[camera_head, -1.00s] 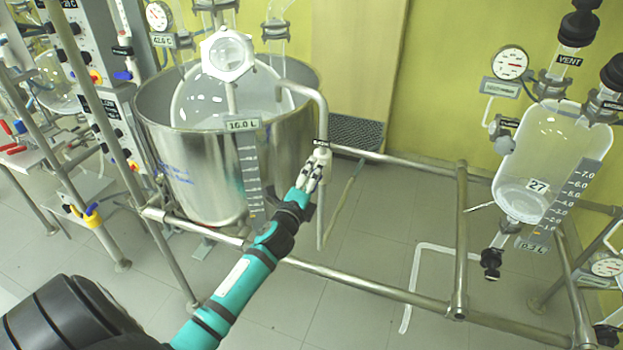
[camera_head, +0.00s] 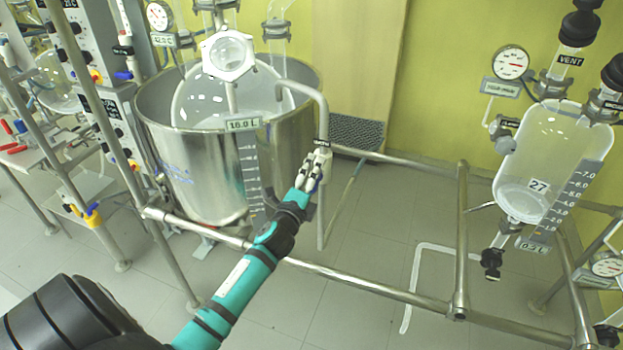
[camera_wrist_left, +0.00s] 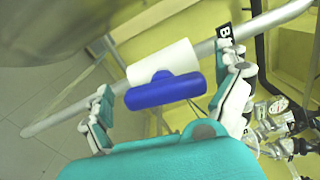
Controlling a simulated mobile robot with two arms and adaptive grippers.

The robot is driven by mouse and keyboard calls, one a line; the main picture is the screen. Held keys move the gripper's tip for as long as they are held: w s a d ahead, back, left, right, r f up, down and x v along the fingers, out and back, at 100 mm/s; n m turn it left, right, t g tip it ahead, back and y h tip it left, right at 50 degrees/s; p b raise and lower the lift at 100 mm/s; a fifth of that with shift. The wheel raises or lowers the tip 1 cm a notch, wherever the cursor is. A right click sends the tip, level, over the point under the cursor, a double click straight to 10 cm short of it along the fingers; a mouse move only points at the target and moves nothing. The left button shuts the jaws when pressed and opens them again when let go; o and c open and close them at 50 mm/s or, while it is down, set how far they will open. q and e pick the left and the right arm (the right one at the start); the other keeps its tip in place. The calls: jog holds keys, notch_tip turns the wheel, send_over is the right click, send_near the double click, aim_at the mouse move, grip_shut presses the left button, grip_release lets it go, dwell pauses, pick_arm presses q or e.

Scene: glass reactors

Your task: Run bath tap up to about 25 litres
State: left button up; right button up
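The steel bath (camera_head: 190,165) is an open round vessel with a glass flask inside. Its display (camera_head: 243,124) is small and appears to read 18.0 L, above a graduated scale (camera_head: 250,175). The bath tap (camera_head: 321,157) is a pale body on a bent pipe that reaches over the bath rim. My left gripper (camera_head: 313,175) is at the tap. In the left wrist view, the blue tap handle (camera_wrist_left: 165,91) lies between the spread fingers of that gripper (camera_wrist_left: 168,78), with gaps on both sides. My right gripper is out of view.
A steel rail frame (camera_head: 370,287) runs in front of the bath and to the right. A glass vessel (camera_head: 545,150) marked 27 hangs at the right. A panel with valves (camera_head: 105,120) stands at the left. Grey floor is open between the rails.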

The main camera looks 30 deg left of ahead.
pick_arm(q)
jog(key=v, duration=1.2)
dwell(6.8)
